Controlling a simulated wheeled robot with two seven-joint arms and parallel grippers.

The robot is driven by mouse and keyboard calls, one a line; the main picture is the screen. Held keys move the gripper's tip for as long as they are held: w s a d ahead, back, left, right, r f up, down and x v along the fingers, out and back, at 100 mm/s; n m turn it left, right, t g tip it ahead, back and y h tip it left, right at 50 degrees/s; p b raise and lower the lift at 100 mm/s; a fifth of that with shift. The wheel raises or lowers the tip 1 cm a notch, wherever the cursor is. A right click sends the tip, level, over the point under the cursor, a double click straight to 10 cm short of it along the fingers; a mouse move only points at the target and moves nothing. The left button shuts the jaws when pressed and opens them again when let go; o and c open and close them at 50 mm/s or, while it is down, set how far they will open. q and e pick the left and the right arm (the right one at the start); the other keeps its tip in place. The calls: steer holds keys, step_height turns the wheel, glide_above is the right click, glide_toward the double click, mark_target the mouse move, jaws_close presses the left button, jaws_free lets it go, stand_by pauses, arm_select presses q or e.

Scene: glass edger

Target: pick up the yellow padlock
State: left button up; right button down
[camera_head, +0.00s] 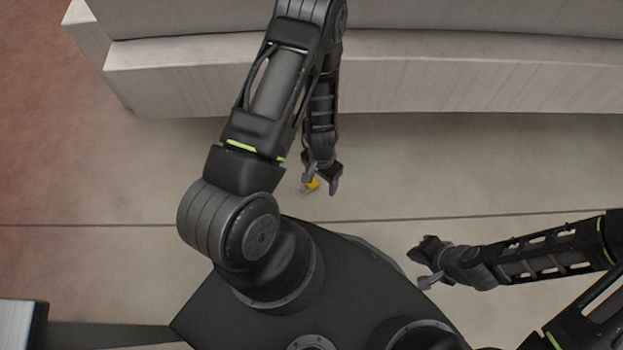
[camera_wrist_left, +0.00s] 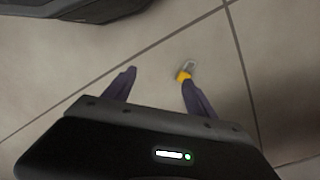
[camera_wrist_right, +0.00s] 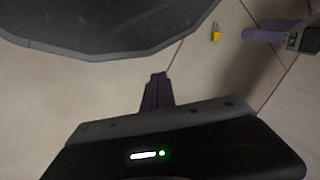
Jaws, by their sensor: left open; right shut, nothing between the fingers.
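The yellow padlock (camera_head: 314,184) with a grey shackle lies on the tiled floor, close by the fingers of my left gripper (camera_head: 321,186). In the left wrist view the padlock (camera_wrist_left: 184,75) shows just beyond the tip of the right-hand finger, which hides part of it. My left gripper (camera_wrist_left: 157,77) is open with nothing between its fingers. The padlock (camera_wrist_right: 215,36) also shows in the right wrist view, with the left gripper's fingers to its right. My right gripper (camera_wrist_right: 157,78) is shut and empty, away from the padlock.
A long pale stepped structure (camera_head: 350,75) runs along the top of the head view. The floor (camera_head: 440,180) to the right of the padlock is clear. My dark base is below the padlock in the head view.

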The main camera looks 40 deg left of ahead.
arm_select(q)
steer(key=w+a+f+b, duration=0.2)
steer(key=f+b, duration=0.2)
steer(key=f, duration=0.1)
steer(key=w+a+f+m+b, duration=0.1)
steer(key=w+a+f+b, duration=0.1)
steer(key=f, duration=0.4)
steer(key=w+a+f+m+b, duration=0.1)
steer(key=w+a+f+b, duration=0.1)
steer(key=a+f+b, duration=0.2)
steer(key=shift+w+f+y+b, duration=0.15)
steer(key=shift+f+b, duration=0.4)
steer(key=shift+b, duration=0.15)
steer(key=shift+w+f+y+b, duration=0.1)
steer(key=shift+f+y+b, duration=0.05)
steer(key=shift+f+b, duration=0.5)
steer(key=shift+w+a+r, duration=0.1)
steer(key=shift+a+r, duration=0.05)
steer(key=shift+r, duration=0.05)
arm_select(e)
step_height(320, 180, down, 16)
steer(key=w, duration=0.1)
steer(key=shift+w+d+f+t, duration=0.15)
steer(key=shift+w+d+t, duration=0.05)
steer(key=shift+d+t, duration=0.15)
arm_select(q)
steer(key=shift+f+b, duration=0.6)
steer(key=shift+f, duration=0.7)
arm_select(e)
steer(key=shift+f, duration=0.5)
